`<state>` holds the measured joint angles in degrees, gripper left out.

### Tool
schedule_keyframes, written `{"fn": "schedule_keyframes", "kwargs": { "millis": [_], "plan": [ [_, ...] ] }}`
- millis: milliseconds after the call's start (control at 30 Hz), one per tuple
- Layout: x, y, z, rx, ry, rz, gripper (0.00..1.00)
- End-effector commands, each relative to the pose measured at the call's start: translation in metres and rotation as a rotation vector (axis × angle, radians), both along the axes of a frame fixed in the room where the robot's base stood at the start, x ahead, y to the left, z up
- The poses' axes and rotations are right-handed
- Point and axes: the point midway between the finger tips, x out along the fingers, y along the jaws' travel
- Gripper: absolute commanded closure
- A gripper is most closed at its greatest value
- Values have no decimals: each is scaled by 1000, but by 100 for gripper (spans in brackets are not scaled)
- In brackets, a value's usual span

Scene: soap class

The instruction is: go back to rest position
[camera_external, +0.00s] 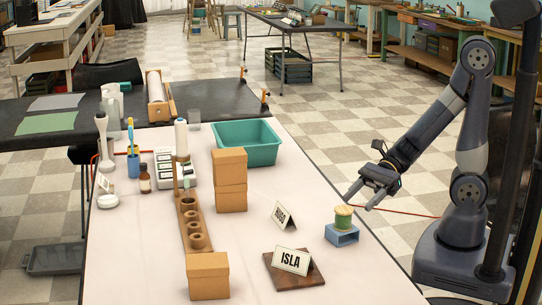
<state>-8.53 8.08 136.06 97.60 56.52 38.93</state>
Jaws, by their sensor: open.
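My gripper (360,202) is open and empty above the right edge of the white table (345,285). It is just behind and to the right of a green cylinder with a tan top (343,219), which stands on a small blue block (342,236). The fingers look apart from the cylinder. My arm bends down from the right side of the picture.
An ISLA card (292,261) on a brown board stands at the front, with another folded card (284,216) behind. Cardboard boxes (231,196), a wooden holder (193,225) and a teal tub (262,150) stand further left.

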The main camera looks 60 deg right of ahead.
Motion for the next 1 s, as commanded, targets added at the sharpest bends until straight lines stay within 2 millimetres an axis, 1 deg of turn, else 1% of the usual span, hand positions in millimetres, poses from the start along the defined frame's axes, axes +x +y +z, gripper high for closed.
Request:
{"fn": "schedule_keyframes", "kwargs": {
  "millis": [33, 267, 567, 600, 633, 700, 1000],
  "plan": [
    [1, 6, -4, 0, 1, 5, 43],
    [9, 31, -15, -1, 1, 5, 43],
    [21, 68, -32, 0, 2, 4, 43],
    [22, 69, -38, 0, 1, 2, 43],
    [22, 68, -31, 0, 0, 0, 43],
    [22, 68, -10, 3, -5, -1, 43],
    [22, 67, 51, 1, -5, 0, 43]
  ]
}}
